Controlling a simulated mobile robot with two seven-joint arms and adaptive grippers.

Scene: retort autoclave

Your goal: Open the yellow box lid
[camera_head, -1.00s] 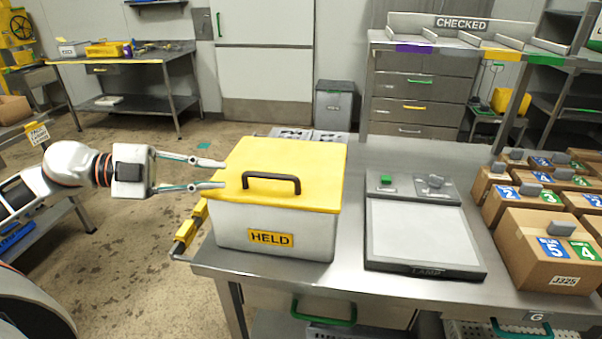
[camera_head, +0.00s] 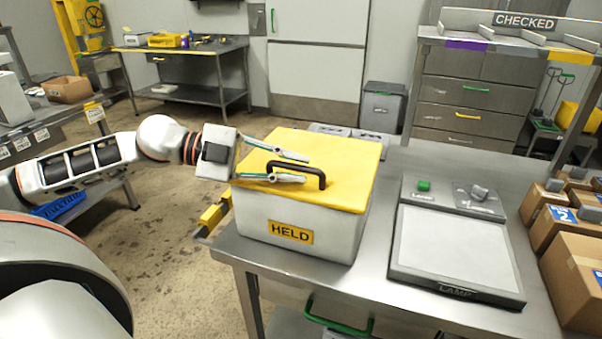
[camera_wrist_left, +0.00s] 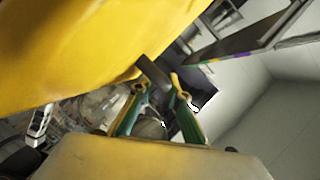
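The box (camera_head: 335,232) is white with a HELD label and stands on the steel table's left end. Its yellow lid (camera_head: 345,150) is shut and carries a black handle (camera_head: 322,178). My left gripper (camera_head: 305,169) reaches in from the left over the lid at the handle. Its fingers are apart, and no grip on the handle shows. In the left wrist view, the dark handle (camera_wrist_left: 154,75) lies between or just beyond the fingertips (camera_wrist_left: 158,86), and the yellow lid (camera_wrist_left: 90,50) fills the upper left. Whether the fingers touch the handle is unclear. My right gripper is not in view.
A lamp panel (camera_head: 455,250) lies on the table (camera_head: 380,310) right of the box. Several cardboard boxes (camera_head: 575,270) stand at the far right. A yellow part (camera_head: 214,216) sticks out at the table's left edge. The floor behind on the left is clear.

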